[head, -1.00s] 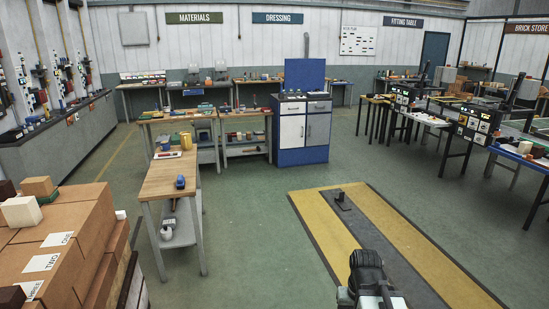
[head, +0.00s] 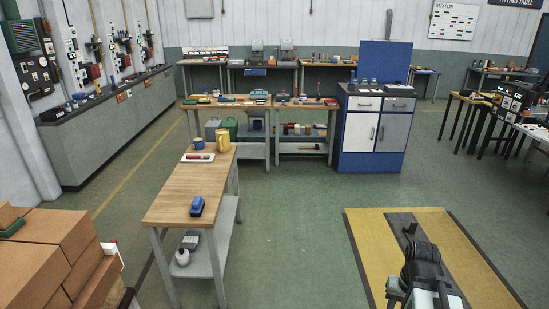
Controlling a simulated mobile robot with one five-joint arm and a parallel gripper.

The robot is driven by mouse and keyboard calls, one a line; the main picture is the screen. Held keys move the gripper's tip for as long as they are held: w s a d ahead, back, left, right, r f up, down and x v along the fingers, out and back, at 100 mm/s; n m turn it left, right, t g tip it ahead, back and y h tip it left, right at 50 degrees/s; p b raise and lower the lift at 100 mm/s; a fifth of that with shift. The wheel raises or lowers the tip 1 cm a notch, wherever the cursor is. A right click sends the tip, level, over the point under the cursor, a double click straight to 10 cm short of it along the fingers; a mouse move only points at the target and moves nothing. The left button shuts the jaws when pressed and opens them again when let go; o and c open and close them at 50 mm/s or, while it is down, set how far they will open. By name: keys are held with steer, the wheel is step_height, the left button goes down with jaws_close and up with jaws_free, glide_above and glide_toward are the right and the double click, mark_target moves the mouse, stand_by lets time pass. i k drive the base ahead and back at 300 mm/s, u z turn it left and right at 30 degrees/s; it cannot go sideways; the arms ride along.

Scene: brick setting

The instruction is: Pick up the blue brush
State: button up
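The blue brush (head: 197,206) lies on the near part of the wooden top of a long workbench (head: 178,187), left of centre in the head view. It is a small blue block shape with a dark part; its finer detail is too small to tell. My gripper (head: 424,262) is at the lower right, with my dark arm, over the yellow and dark floor mat. It is well to the right of the workbench and apart from the brush. Its fingers cannot be made out, so whether it is open or shut does not show.
A yellow mug (head: 224,140), a blue cup (head: 198,145) and a white tray (head: 188,158) stand at the bench's far end. Cardboard boxes (head: 42,262) are at lower left. Green floor (head: 290,235) between bench and mat is clear. A blue cabinet (head: 373,135) stands behind.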

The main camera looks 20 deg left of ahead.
mark_target(198, 204)
steer(key=z, duration=0.05)
steer(key=i, duration=2.7)
steer(key=u, duration=4.15)
steer(key=i, duration=1.05)
